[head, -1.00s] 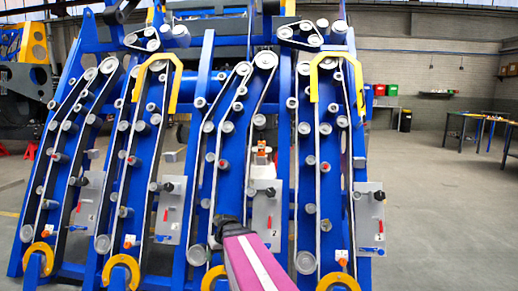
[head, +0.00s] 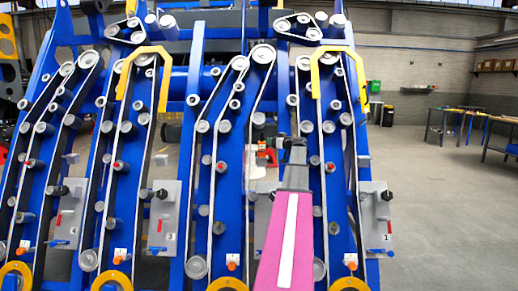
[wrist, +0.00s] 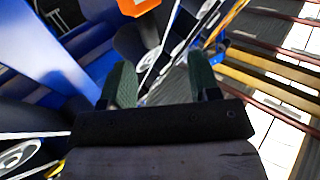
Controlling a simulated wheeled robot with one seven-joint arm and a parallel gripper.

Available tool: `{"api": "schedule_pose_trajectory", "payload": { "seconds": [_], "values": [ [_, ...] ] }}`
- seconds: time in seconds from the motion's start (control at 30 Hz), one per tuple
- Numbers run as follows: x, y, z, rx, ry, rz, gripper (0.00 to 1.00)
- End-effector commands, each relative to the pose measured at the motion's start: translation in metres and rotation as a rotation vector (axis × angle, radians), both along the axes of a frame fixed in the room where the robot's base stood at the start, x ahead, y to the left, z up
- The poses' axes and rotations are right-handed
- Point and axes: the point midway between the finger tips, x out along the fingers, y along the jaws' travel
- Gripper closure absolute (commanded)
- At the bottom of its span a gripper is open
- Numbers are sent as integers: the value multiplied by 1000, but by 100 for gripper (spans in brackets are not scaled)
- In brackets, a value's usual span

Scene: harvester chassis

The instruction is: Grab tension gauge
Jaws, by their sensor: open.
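My gripper (wrist: 163,80) is open in the wrist view, with its two dark green fingers apart and nothing held between them. An orange and white object (wrist: 138,5) shows at the top edge of the wrist view, beyond the fingers and partly cut off. It may be the tension gauge, but I cannot tell for sure.
The blue harvester chassis (head: 175,160) with belts and rollers fills most of the head view. Yellow guards (head: 331,50) and grey plates (head: 376,215) stick out from it. Open floor (head: 450,210) lies to the right, with work tables (head: 465,115) farther back.

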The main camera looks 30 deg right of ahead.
Motion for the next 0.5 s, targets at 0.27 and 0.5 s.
{"api": "schedule_pose_trajectory", "payload": {
  "seconds": [0.27, 0.5],
  "values": [
    [15, -11, 11, -10, -28, -13, 44],
    [48, -3, 10, -9, -27, -13, 44]
  ]
}}
